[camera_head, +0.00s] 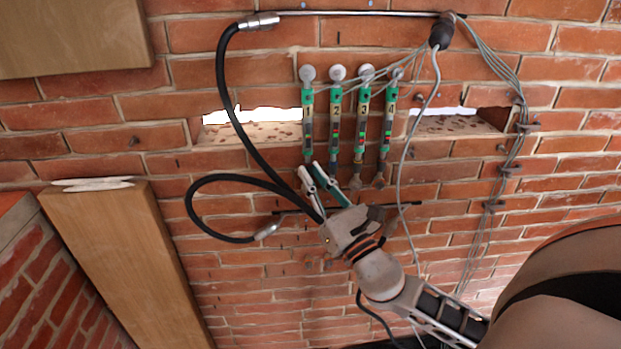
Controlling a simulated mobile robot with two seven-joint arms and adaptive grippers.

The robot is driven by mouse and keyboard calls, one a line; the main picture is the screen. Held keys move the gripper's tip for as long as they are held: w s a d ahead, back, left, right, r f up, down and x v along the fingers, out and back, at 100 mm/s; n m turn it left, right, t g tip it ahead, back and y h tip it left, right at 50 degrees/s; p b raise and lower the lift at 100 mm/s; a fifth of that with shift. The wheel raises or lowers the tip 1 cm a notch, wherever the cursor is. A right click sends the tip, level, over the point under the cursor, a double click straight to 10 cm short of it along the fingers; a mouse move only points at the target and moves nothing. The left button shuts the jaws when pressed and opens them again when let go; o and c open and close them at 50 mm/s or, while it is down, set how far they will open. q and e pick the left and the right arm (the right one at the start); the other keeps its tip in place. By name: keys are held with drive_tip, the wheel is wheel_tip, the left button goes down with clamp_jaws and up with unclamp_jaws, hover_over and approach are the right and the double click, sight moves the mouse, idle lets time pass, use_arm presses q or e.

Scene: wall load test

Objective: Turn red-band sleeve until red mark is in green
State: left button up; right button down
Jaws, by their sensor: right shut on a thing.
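Several green gauges with round grey heads hang side by side on the brick wall, numbered 1 (307,97), 2 (336,109), 3 (363,108) and 4 (389,107). Small red marks show in the windows of 2, 3 and 4; I cannot make out one on gauge 1. My right gripper (312,169) reaches up from below and is shut on the lower end of gauge 1, its two fingers on either side. The fingers cover that sleeve, so I cannot see a red band on it. My left gripper is not in view.
A black hose (226,75) loops left of the gauges and passes close to my right gripper. Grey cables (436,65) hang right of them. A metal bar (340,13) runs above. Slots (250,130) open in the wall. A wooden post (115,250) stands at left.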

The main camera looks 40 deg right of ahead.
drive_tip(key=c, duration=2)
unclamp_jaws()
drive_tip(key=shift+c, duration=0.2)
drive_tip(key=shift+s+f, duration=0.3)
drive_tip(key=shift+s, duration=0.2)
drive_tip(key=shift+v, duration=3.45)
drive_tip(key=shift+r, duration=0.15)
